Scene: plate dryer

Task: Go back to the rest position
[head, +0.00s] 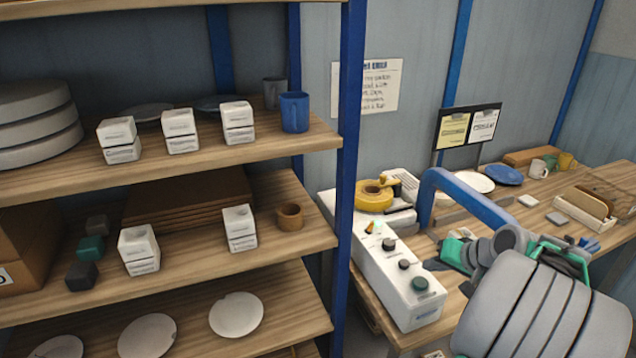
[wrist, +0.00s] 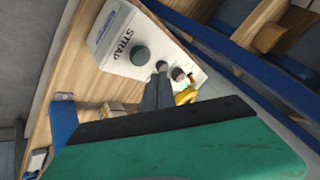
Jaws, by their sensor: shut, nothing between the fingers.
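In the wrist view, my gripper (wrist: 160,70) has its dark fingers together, with nothing visible between them. They point toward the white strap machine (wrist: 118,50), which has dark and green knobs. I cannot tell whether the fingers touch it; no contact is clear. The arm hides part of the bench, and the fingertips are hard to make out there.
A wooden shelf unit (head: 180,170) with a blue post (head: 348,130) stands at left, holding plates, white boxes and a blue mug (head: 294,112). A blue bar (head: 470,197) rises over the bench. A wooden rack (head: 585,205) is at right.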

